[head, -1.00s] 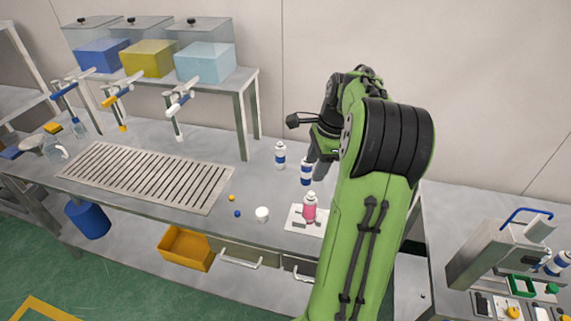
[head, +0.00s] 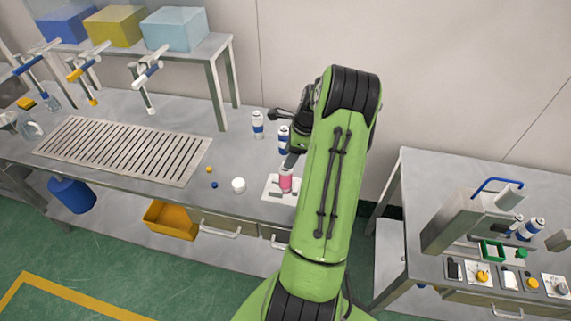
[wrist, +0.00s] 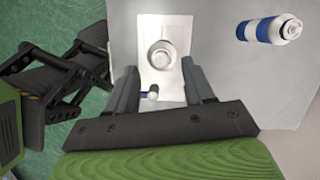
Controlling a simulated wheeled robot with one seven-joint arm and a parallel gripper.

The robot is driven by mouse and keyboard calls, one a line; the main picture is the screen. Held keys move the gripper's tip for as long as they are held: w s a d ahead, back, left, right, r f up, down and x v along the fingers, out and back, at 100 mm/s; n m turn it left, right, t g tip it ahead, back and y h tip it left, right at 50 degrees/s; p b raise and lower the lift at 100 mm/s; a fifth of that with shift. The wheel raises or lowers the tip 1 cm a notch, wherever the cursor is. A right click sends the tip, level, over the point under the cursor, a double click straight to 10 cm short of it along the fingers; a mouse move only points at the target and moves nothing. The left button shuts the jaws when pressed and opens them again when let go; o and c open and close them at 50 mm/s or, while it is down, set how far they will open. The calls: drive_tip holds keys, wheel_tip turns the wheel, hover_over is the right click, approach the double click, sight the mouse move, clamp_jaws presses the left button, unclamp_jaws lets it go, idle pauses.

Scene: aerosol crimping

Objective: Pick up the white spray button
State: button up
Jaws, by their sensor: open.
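I cannot clearly pick out the white spray button. In the wrist view my gripper (wrist: 160,78) is open, with a finger on each side of the lower part of the white plate (wrist: 180,28). A round silver-and-white top (wrist: 161,55) sits just beyond the fingertips. A small blue-and-white piece (wrist: 152,92) shows between the fingers; what it is I cannot tell.
Two blue-and-white cans (head: 258,124) stand behind the plate. A white round cup (head: 238,185), an orange piece (head: 209,169) and a blue piece (head: 214,184) lie left of it. A press (head: 470,215) and small coloured parts are on the right table (head: 415,200).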

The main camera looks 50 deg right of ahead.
drive_tip(key=x, duration=0.2)
drive_tip(key=shift+w+f, duration=0.1)
drive_tip(key=shift+f, duration=0.25)
clamp_jaws()
